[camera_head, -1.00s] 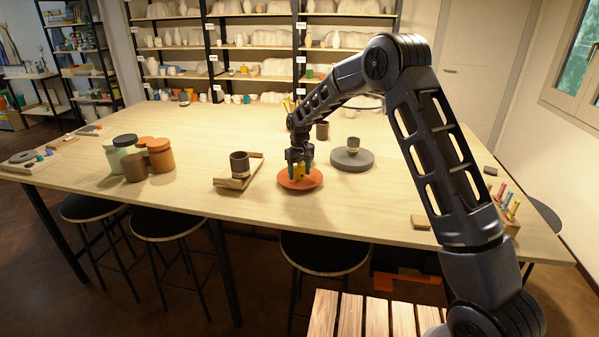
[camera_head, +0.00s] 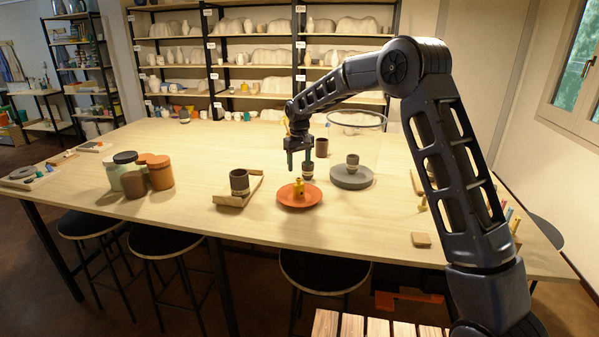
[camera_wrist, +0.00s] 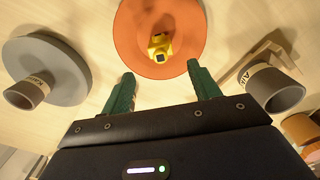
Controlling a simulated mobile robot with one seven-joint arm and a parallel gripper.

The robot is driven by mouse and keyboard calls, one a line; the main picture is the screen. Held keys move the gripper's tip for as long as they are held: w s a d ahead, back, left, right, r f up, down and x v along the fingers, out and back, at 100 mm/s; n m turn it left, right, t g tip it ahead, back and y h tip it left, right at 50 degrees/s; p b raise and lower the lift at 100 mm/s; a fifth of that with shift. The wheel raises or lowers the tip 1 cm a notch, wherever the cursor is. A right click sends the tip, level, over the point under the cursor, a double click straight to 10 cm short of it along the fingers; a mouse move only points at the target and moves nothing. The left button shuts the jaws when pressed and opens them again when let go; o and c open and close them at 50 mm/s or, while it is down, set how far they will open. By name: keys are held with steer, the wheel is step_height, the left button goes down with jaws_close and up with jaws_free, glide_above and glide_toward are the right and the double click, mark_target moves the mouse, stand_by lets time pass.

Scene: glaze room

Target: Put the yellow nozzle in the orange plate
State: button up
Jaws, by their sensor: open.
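The yellow nozzle (camera_head: 299,186) rests on the orange plate (camera_head: 288,200) on the table. In the wrist view the nozzle (camera_wrist: 160,46) lies inside the plate's rim, near the edge closest to my gripper, and the orange plate (camera_wrist: 135,25) shows around it. My gripper (camera_head: 300,167) is above and behind the plate in the head view. In the wrist view its two green fingers (camera_wrist: 163,82) are spread apart with nothing between them. The nozzle is clear of the fingers.
A grey round slab (camera_head: 352,181) with a cup (camera_head: 352,162) stands right of the plate. A dark cup (camera_head: 239,182) on a wooden tray (camera_head: 228,202) stands left. Lidded jars (camera_head: 160,172) are farther left. The table's left front is clear.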

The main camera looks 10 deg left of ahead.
steer(key=shift+d+r, duration=0.2)
steer(key=shift+r, duration=0.25)
steer(key=s+d+r+m+t, duration=0.1)
steer(key=s+d+r, duration=0.3)
steer(key=d, duration=0.6)
steer(key=s+d+r+m, duration=0.2)
steer(key=s+d+r, duration=0.1)
steer(key=d+r, duration=0.55)
steer(key=s+d+r+m+t, duration=0.1)
steer(key=s+d+r, duration=0.25)
steer(key=d, duration=0.85)
steer(key=s+d+r+m+t, duration=0.1)
steer(key=s+d+r+m, duration=0.15)
steer(key=s+d, duration=1.05)
steer(key=s+d+f+m, duration=0.1)
steer(key=s+d+f, duration=0.2)
steer(key=s, duration=0.3)
steer(key=s+d+f+m+t, duration=0.1)
steer(key=s+d+f, duration=0.2)
steer(key=s, duration=0.4)
steer(key=shift+d+t, duration=0.3)
steer(key=shift+d, duration=0.1)
steer(key=shift+m, duration=0.25)
